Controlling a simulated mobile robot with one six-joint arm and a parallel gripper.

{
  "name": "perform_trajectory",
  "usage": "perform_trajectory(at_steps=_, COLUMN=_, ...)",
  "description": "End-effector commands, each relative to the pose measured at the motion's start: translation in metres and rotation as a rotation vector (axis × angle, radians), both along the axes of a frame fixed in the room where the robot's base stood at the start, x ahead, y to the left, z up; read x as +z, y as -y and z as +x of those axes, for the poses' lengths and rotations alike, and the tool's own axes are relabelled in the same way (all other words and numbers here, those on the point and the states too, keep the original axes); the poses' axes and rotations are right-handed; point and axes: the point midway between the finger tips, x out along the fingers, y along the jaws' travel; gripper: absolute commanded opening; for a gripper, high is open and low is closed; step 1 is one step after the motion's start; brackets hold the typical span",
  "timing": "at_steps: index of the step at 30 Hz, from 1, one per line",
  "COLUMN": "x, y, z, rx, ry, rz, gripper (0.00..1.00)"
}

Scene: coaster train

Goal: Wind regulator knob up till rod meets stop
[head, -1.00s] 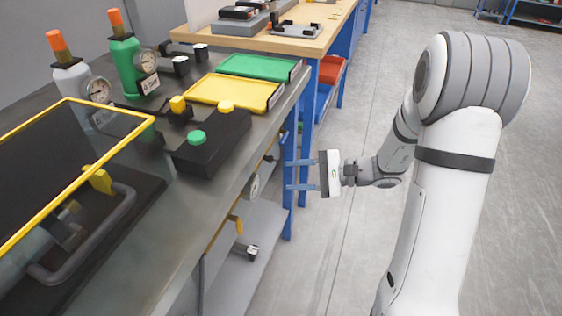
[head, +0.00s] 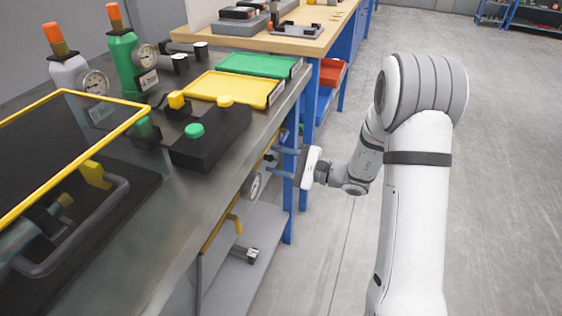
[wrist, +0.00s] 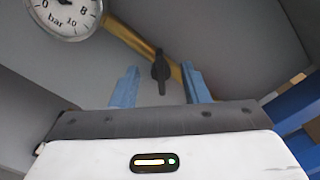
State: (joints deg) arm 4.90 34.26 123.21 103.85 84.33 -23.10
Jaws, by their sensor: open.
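In the wrist view a small black knob or handle (wrist: 160,68) stands on a brass pipe (wrist: 130,38), beside a round gauge marked in bar (wrist: 63,14). My gripper (wrist: 161,76) is open, its two blue fingers on either side of the knob in the picture; I cannot tell whether they reach it. In the head view my gripper (head: 275,160) is at the side of the bench, below its top, near the gauge (head: 252,186). The knob is hard to make out there. I cannot identify a rod or stop in either view.
The steel bench top (head: 190,215) overhangs the gauge. A blue bench leg (head: 307,120) stands close by my gripper. A yellow lever (head: 237,218) hangs lower, above a grey shelf (head: 262,228). The floor to the right is clear.

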Motion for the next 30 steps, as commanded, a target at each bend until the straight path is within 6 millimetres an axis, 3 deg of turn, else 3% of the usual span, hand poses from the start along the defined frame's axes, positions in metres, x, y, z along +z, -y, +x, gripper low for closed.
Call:
perform_trajectory(at_steps=6, x=0.0004, y=0.0003, z=0.0001, rx=0.000, ry=0.000, rz=0.000, gripper=0.40)
perform_trajectory(at_steps=21, x=-0.0001, y=0.0009, z=-0.0002, rx=-0.001, ry=0.000, rz=-0.001, gripper=0.00)
perform_trajectory(at_steps=30, x=0.0006, y=0.0012, z=-0.0005, rx=-0.001, ry=-0.032, rz=0.009, gripper=0.00)
